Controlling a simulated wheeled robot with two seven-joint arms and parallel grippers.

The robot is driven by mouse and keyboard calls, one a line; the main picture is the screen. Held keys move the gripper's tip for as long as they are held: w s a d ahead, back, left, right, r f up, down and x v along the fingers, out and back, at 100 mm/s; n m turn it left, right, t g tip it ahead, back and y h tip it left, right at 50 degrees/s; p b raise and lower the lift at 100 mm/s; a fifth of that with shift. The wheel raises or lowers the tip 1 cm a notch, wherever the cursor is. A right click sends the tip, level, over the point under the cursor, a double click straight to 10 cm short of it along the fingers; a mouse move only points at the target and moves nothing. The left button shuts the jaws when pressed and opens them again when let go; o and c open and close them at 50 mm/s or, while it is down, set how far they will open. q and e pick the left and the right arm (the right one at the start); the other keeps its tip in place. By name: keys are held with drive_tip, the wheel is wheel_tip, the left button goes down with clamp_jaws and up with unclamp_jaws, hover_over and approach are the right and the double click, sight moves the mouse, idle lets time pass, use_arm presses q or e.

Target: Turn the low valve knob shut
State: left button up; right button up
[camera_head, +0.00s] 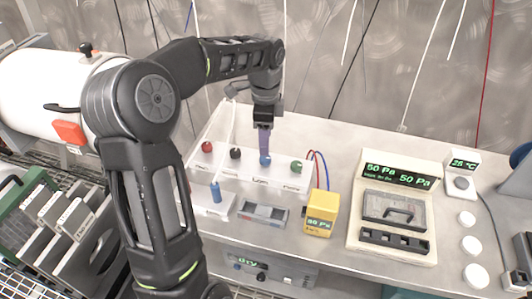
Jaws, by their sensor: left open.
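A pale valve panel (228,170) on the bench carries a row of knobs: a red knob (207,147), a black knob (236,153), a blue knob (265,160) and a green knob (296,166). The small label under the blue knob seems to begin with "Lo", but is hard to read. My left gripper (264,150) points straight down with its purple fingers right above the blue knob. It is open; I cannot tell whether the fingers touch the knob or stand around its top. My right gripper is not in view.
A yellow meter (321,212) stands right of the panel, and a pressure gauge unit (396,205) further right. White discs (471,245) lie at right. A metal wall closes the back.

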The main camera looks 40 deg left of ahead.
sight(265, 158)
use_arm(q)
wheel_tip(265, 158, down, 6)
drive_tip(key=shift+f, duration=0.25)
clamp_jaws()
idle(0.6)
